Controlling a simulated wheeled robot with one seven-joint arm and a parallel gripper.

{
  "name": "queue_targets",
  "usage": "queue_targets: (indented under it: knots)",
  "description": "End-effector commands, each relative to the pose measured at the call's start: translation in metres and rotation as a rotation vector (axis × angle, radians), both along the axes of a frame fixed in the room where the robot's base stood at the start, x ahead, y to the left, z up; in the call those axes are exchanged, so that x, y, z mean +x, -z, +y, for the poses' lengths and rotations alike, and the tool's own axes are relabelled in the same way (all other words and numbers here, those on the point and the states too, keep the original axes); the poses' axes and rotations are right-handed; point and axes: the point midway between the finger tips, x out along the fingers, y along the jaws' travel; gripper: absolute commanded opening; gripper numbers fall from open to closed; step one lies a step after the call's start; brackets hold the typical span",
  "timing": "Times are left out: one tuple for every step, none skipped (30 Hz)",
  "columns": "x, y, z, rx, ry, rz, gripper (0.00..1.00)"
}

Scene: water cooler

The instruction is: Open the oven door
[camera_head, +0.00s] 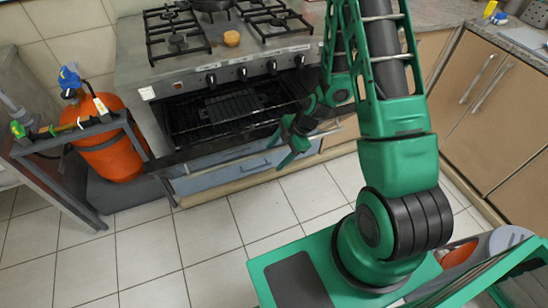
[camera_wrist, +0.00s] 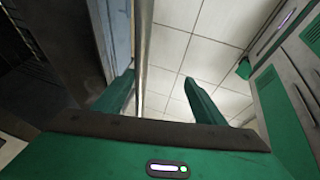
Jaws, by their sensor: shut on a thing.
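The oven door (camera_head: 215,147) is swung down, and its dark panel projects in front of the oven (camera_head: 235,105). The oven's interior, with a wire rack and a dark tray, is exposed above it. My gripper (camera_head: 287,143) is at the right part of the door's front edge, shut on the door handle. In the wrist view, the handle (camera_wrist: 145,50) is a long metal bar running between the fingers of my gripper (camera_wrist: 158,88), closer to the left finger. The exact finger contact is hard to make out.
An orange gas cylinder (camera_head: 103,135) stands left of the oven behind a grey metal frame (camera_head: 70,190). Burners (camera_head: 175,35) and a small tan object (camera_head: 231,38) are on the stove top. Wooden cabinets (camera_head: 490,95) stand at right. The tiled floor (camera_head: 200,240) ahead is clear.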

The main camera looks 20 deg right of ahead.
Motion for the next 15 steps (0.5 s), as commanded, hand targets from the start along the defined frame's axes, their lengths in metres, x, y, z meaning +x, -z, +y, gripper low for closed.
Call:
queue_targets:
  knots:
    - [-0.018, -0.007, -0.024, -0.028, 0.024, 0.03, 0.65]
    - [-0.02, -0.013, -0.026, -0.027, 0.025, 0.025, 0.74]
    - [-0.021, -0.022, -0.029, -0.028, 0.027, 0.016, 0.69]
    - [-0.022, -0.027, -0.03, -0.028, 0.027, 0.011, 0.48]
    - [-0.022, -0.033, -0.031, -0.026, 0.026, 0.006, 0.26]
    - [-0.023, -0.039, -0.031, -0.024, 0.024, 0.0, 0.22]
    - [-0.023, -0.044, -0.032, -0.024, 0.021, -0.003, 0.22]
    - [-0.024, -0.048, -0.032, -0.023, 0.02, -0.007, 0.22]
    - [-0.024, -0.053, -0.032, -0.022, 0.018, -0.011, 0.22]
    - [-0.024, -0.056, -0.033, -0.022, 0.016, -0.013, 0.22]
    - [-0.024, -0.059, -0.033, -0.021, 0.015, -0.015, 0.22]
    - [-0.024, -0.063, -0.033, -0.021, 0.015, -0.019, 0.22]
    - [-0.025, -0.065, -0.033, -0.02, 0.014, -0.02, 0.22]
    - [-0.025, -0.067, -0.034, -0.02, 0.013, -0.022, 0.22]
    - [-0.025, -0.068, -0.034, -0.019, 0.013, -0.021, 0.22]
